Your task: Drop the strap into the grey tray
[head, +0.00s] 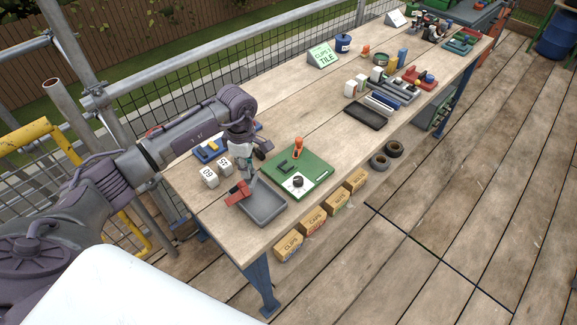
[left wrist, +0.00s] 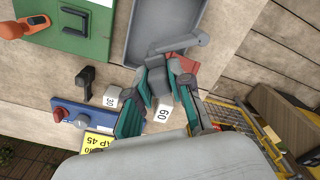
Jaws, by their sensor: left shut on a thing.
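The grey tray (head: 268,208) lies near the front left corner of the bench; it also shows at the top of the left wrist view (left wrist: 150,25). My left gripper (head: 246,168) points down over the tray's near-left end. In the left wrist view its teal-sided fingers (left wrist: 160,88) are shut on a grey piece, which looks like the strap (left wrist: 182,44). The strap sticks out past the fingertips over the tray's end. Its height above the tray is hard to tell. A red piece (head: 238,193) sits at the tray's left end, partly hidden in the wrist view.
Beside the tray is a green board (head: 312,174) with an orange-handled tool and a dial. Two white numbered blocks (head: 210,179) stand left of the gripper. Labelled boxes (head: 288,247) line the bench's front side. The bench middle has bare wood.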

